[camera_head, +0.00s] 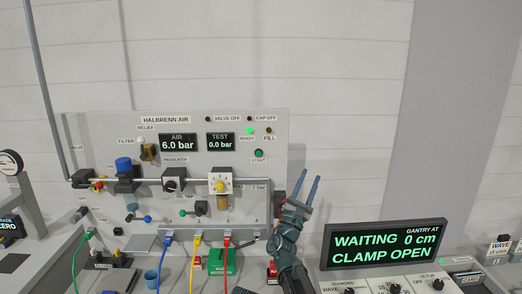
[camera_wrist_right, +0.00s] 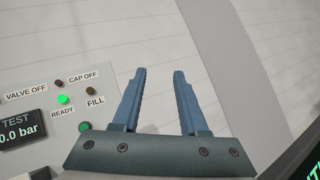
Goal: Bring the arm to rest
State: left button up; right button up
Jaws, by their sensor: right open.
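My right gripper (camera_head: 306,186) is raised in front of the right edge of the grey air panel, its two blue fingers pointing up. In the right wrist view the fingers (camera_wrist_right: 158,95) stand apart with nothing between them, only the pale wall behind. The gripper is open and empty. My right arm (camera_head: 288,258) comes up from the bottom of the head view, between the panel and the gantry display. My left gripper is not in view.
The Halbrenn Air panel (camera_head: 270,130) has gauges, knobs and a lit green READY lamp (camera_head: 250,131). Green, blue, yellow and red hoses hang below. A display (camera_head: 384,244) reads "WAITING 0 cm, CLAMP OPEN". The wall area above the gripper is clear.

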jog(key=s+d+f+m+g+h, duration=0.1)
jog(key=s+d+f+m+g, duration=0.4)
jog(key=d+f+m+g, duration=0.25)
jog(key=s+d+f+m+g, duration=0.5)
jog(key=d+f+m+g, duration=0.1)
jog(key=d+f+m, duration=0.25)
jog(key=s+a+f+m+g+y, duration=0.1)
jog(key=s+f+g+y, duration=0.1)
jog(key=s+f, duration=0.2)
jog(key=s+a+f+m+g+y, duration=0.2)
jog(key=s+f+y, duration=0.1)
jog(key=f, duration=0.3)
jog(key=s+a+f+m+g+y, duration=0.2)
jog(key=s+f+y, duration=0.1)
jog(key=f, duration=0.3)
jog(key=shift+s+a, duration=0.1)
jog(key=shift+s, duration=0.8)
jog(key=s+a+f+y+b, duration=0.1)
jog(key=s+a+f+b, duration=0.3)
jog(key=a+f, duration=0.1)
jog(key=s+a+f+g+y+b, duration=0.1)
jog(key=s+a+f+y+b, duration=0.1)
jog(key=a, duration=0.6)
jog(key=s+a+f+n+g+y+b, duration=0.1)
jog(key=s+a+f+b, duration=0.4)
jog(key=f, duration=0.3)
jog(key=shift+s+a+y+b, duration=0.4)
jog(key=shift+a+b, duration=0.15)
jog(key=shift+a, duration=0.3)
